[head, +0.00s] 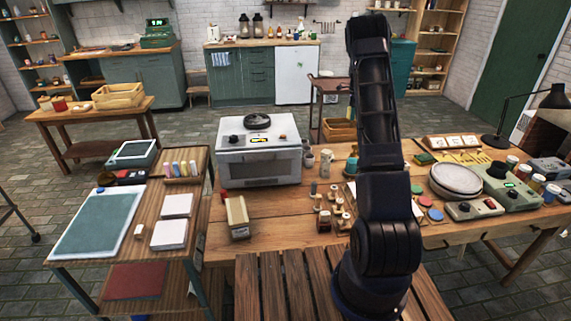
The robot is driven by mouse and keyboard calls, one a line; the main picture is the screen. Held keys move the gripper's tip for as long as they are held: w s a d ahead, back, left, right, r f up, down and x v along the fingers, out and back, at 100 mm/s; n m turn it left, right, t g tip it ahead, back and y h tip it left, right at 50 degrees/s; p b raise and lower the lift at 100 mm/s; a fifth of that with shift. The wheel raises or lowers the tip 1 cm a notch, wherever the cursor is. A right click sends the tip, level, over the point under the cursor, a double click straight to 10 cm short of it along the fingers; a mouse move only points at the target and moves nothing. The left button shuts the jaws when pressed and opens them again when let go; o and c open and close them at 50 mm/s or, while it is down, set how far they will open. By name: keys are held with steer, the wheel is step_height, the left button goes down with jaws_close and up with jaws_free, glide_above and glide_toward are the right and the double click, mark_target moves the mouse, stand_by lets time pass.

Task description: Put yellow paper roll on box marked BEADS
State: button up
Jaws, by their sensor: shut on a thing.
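My arm rises in the head view from the front edge of the wooden workbench (222,248). Its upper links block part of the bench behind them. My gripper does not show; the arm's far end is hidden behind its own links. I cannot make out a yellow paper roll. A small beige box (237,217) stands on the bench left of the arm, but no BEADS lettering can be read on it. I cannot tell which box is the marked one.
A white oven-like unit (258,165) stands behind the beige box. Several small spools (323,222) stand close left of the arm. A side table (72,258) stands at left.

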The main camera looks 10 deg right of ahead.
steer(key=s+a+r+n, duration=0.1)
steer(key=s+a, duration=0.3)
steer(key=a, duration=0.8)
steer(key=s+a+r+n, duration=0.2)
steer(key=s+a, duration=0.3)
steer(key=a, duration=0.8)
steer(key=s+a+r+n, duration=0.2)
steer(key=s+a+r, duration=0.1)
steer(key=a, duration=0.9)
steer(key=shift+s+a+r, duration=0.25)
steer(key=shift+s+a, duration=0.1)
steer(key=shift+s, duration=0.3)
steer(key=s+a+r+n, duration=0.2)
steer(key=s+a+n, duration=0.1)
steer(key=s+a, duration=1.1)
steer(key=n, duration=0.3)
glide_above(236, 210)
step_height(236, 210, down, 20)
steer(key=shift+r, duration=0.15)
steer(key=o, duration=1)
